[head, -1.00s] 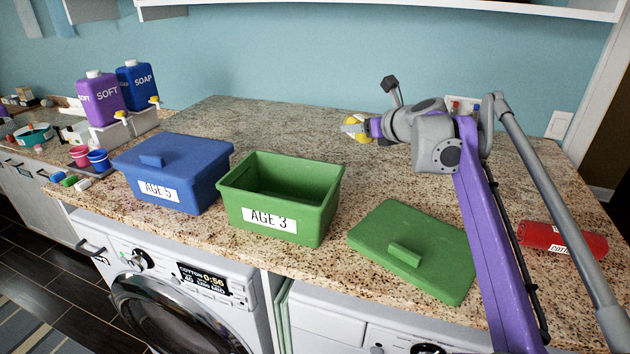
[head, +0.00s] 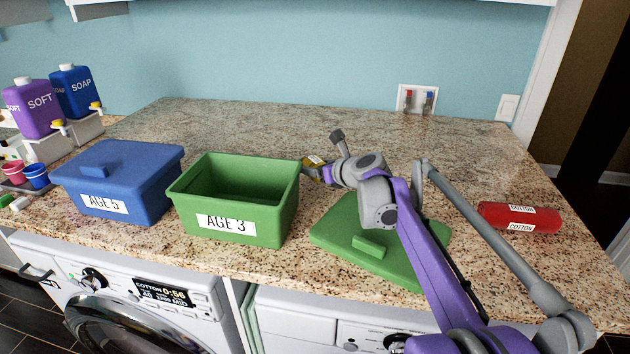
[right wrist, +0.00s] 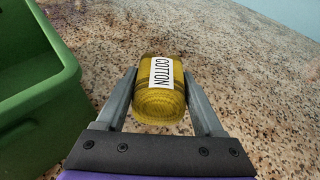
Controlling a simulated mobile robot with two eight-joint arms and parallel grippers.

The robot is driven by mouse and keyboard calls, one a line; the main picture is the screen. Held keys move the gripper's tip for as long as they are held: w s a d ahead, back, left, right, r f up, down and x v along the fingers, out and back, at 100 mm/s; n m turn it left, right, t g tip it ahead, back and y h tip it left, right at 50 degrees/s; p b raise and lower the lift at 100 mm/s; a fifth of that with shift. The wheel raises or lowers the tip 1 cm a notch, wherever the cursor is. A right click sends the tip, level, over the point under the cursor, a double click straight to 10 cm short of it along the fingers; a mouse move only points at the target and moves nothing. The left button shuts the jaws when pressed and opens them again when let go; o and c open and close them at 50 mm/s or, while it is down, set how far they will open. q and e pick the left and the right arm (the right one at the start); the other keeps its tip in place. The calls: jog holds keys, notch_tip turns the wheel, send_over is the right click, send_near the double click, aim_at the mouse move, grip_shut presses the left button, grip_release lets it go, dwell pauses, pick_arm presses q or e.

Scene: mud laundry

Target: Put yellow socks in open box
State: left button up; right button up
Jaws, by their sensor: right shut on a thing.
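The yellow socks (right wrist: 160,100), a roll with a white COTTON label, sit between the fingers of my right gripper (right wrist: 163,92), which is shut on them. In the head view the socks (head: 314,160) show small at the tip of my right gripper (head: 312,168), just right of the open green box. The open green box (head: 240,225), labelled AGE 3, stands on the counter and looks empty. My left gripper is not in view.
The green lid (head: 335,236) lies flat in front of my right arm. A closed blue box (head: 120,185) labelled AGE 5 stands left. A red COTTON roll (head: 490,215) lies at the right. The counter (head: 240,120) behind the boxes is clear.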

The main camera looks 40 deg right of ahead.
jog(key=shift+f, duration=1.95)
jog(key=shift+f, duration=0.15)
jog(key=o, duration=1.4)
